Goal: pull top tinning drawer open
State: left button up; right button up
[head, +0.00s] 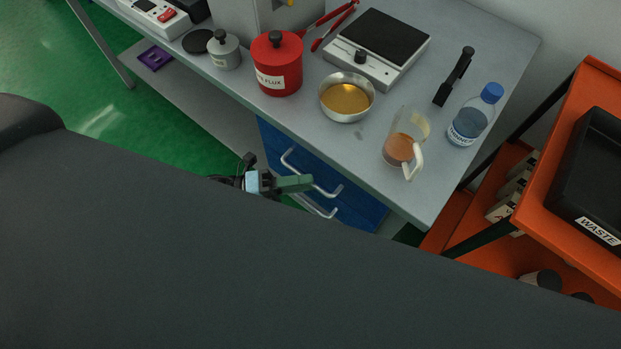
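The blue drawer unit (357,206) stands under the grey workbench. Its top drawer has a silver bar handle (328,192), and a second silver handle (318,209) shows below it. The top drawer front sits under the bench edge, and I see no open drawer interior. My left gripper (294,183) is in front of the drawers, its green finger part overlapping the top handle in the picture. I cannot tell whether it touches or encloses the handle, or how far apart the fingers are. The dark foreground hides most of that arm. My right gripper is not in view.
An orange cart (548,206) with a black waste tray (590,180) stands at right.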

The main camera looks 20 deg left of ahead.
pick_arm(q)
jog(key=shift+x, duration=1.1)
grip_shut()
